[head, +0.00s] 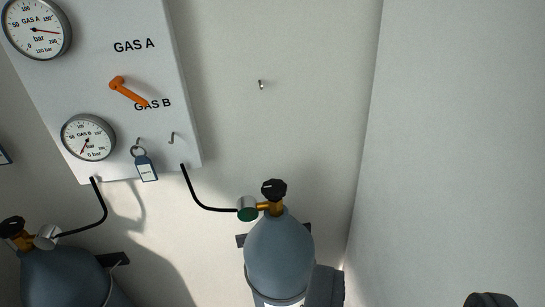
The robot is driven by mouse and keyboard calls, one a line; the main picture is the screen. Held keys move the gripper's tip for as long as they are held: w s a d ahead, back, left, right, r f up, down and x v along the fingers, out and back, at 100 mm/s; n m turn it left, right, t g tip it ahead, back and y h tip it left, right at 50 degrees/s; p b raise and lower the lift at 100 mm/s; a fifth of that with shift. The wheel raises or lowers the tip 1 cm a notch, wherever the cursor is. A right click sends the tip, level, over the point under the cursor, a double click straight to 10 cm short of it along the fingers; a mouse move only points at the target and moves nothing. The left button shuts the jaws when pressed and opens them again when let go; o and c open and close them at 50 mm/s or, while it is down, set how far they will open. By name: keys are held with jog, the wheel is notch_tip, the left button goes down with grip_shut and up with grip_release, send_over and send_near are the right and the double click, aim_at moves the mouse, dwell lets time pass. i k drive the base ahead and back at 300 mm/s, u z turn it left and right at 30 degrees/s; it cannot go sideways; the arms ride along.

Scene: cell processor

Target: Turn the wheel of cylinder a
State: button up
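Two grey-blue gas cylinders stand against the wall: one in the middle (280,255) and one at the lower left (65,285). I cannot read which is cylinder a. The middle one has a black wheel (274,188) on a brass valve (266,207), with a green-capped round fitting (248,209) joined to a black hose. The left one has a black wheel (12,227) on a similar valve. Only a dark rounded shape (490,299) cut off at the lower right may be part of my gripper. No fingers touch either wheel.
The wall right of the middle cylinder is bare.

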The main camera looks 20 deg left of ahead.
aim_at(275, 189)
jog(key=u, duration=0.45)
jog(key=i, duration=1.05)
jog(key=u, duration=0.7)
jog(key=k, duration=0.75)
jog(key=u, duration=0.2)
jog(key=i, duration=0.85)
jog(key=z, duration=0.05)
